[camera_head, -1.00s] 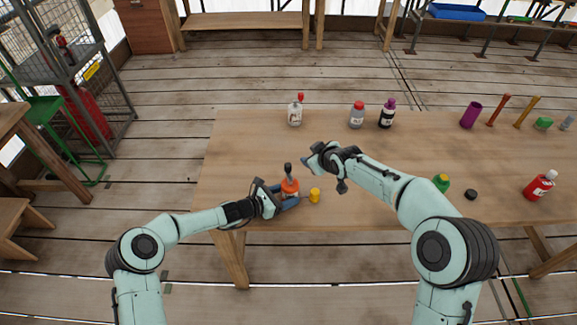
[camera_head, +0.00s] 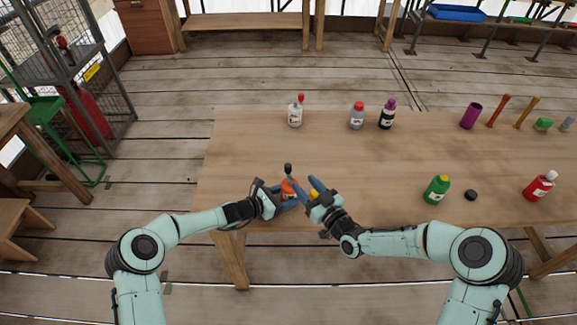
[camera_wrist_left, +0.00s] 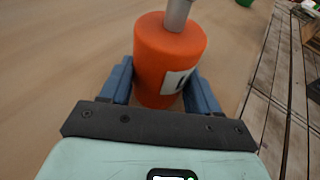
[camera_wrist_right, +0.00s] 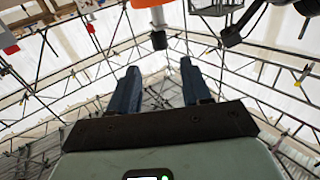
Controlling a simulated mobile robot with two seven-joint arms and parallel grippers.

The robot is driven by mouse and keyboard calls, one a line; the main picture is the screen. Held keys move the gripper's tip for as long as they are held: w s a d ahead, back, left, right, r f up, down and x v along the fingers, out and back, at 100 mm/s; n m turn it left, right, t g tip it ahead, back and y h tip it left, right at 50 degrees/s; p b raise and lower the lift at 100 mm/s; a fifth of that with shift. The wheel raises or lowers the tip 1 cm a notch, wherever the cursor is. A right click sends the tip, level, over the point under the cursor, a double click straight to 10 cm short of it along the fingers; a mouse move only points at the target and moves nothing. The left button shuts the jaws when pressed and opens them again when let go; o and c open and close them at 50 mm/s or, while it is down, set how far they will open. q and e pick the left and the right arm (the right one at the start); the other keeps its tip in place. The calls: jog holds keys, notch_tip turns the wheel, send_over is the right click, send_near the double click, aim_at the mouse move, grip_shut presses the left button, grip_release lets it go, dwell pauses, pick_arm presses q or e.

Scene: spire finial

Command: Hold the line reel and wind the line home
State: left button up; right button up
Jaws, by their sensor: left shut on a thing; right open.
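The line reel appears to be the orange cylinder (camera_head: 288,187) with a grey stem and black knob on top, standing near the front left of the table. My left gripper (camera_head: 283,203) is shut around its lower body; the left wrist view shows both blue fingers flanking the orange body (camera_wrist_left: 168,55). My right gripper (camera_head: 309,188) is open just to the right of the reel, low over the table. In the right wrist view the scene is inverted, with the stem and black knob (camera_wrist_right: 158,39) above the empty open fingers (camera_wrist_right: 160,88). No line is discernible.
A yellow piece (camera_head: 314,194) is partly hidden by my right gripper. Green bottle (camera_head: 437,189), black cap (camera_head: 471,194) and red bottle (camera_head: 539,186) stand right. White (camera_head: 295,114), grey (camera_head: 356,117) and black (camera_head: 387,115) bottles stand behind. The table's middle is clear.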

aim_at(290, 168)
jog(key=x, duration=0.9)
jog(key=shift+w+a, duration=0.2)
jog(key=shift+w, duration=0.05)
grip_shut()
